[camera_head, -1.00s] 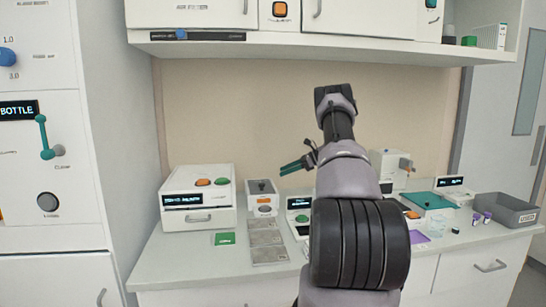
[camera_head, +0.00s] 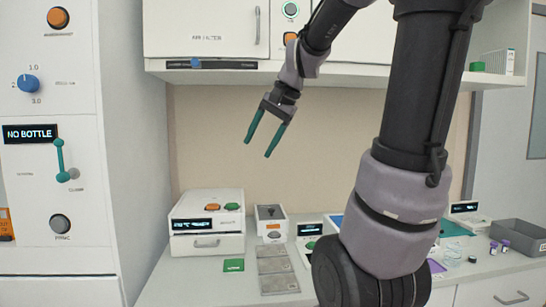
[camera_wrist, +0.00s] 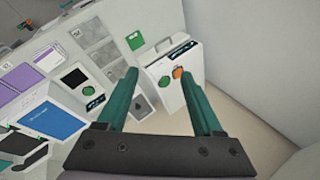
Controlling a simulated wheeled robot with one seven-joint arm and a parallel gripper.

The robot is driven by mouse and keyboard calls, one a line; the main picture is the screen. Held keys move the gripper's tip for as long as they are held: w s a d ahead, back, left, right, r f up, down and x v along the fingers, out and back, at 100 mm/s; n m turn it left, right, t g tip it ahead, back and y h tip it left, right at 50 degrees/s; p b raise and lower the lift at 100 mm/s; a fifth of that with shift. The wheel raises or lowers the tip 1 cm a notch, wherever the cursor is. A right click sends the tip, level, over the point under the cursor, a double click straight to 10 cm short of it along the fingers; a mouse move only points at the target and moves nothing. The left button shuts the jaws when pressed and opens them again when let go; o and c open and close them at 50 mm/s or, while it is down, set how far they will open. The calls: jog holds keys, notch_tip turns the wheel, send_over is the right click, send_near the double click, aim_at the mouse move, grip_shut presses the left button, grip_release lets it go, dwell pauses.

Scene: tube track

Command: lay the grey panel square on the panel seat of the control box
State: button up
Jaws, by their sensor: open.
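My gripper (camera_head: 257,149) is open and empty, high above the counter, its green fingers pointing down and left. In the wrist view my gripper (camera_wrist: 159,74) also shows nothing between its fingers. Several flat grey square plates (camera_head: 278,265) lie in a column on the counter, and they also show in the wrist view (camera_wrist: 102,53). I cannot tell which, if any, is the grey panel. Behind them stands a small white box (camera_head: 274,237) with a dark piece on its grey top, perhaps the control box. It shows beyond the fingers in the wrist view (camera_wrist: 153,112). I cannot make out a panel seat.
A white box with orange and green buttons (camera_head: 207,243) stands to the left, with a green square (camera_head: 233,265) in front. A display unit (camera_head: 309,232) stands to the right, partly behind my arm. A grey bin (camera_head: 518,240) is far right. A shelf (camera_head: 230,72) overhangs the counter.

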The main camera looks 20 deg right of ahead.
jog(key=s+a+f+n+t+h, duration=0.1)
jog(key=s+n, duration=0.3)
jog(key=s, duration=0.7)
jog(key=shift+s+a+f+n+t+h, duration=0.3)
jog(key=shift+s+a+f+t+h, duration=0.15)
jog(key=shift+f+t, duration=0.2)
jog(key=shift+d, duration=0.1)
dwell(0.7)
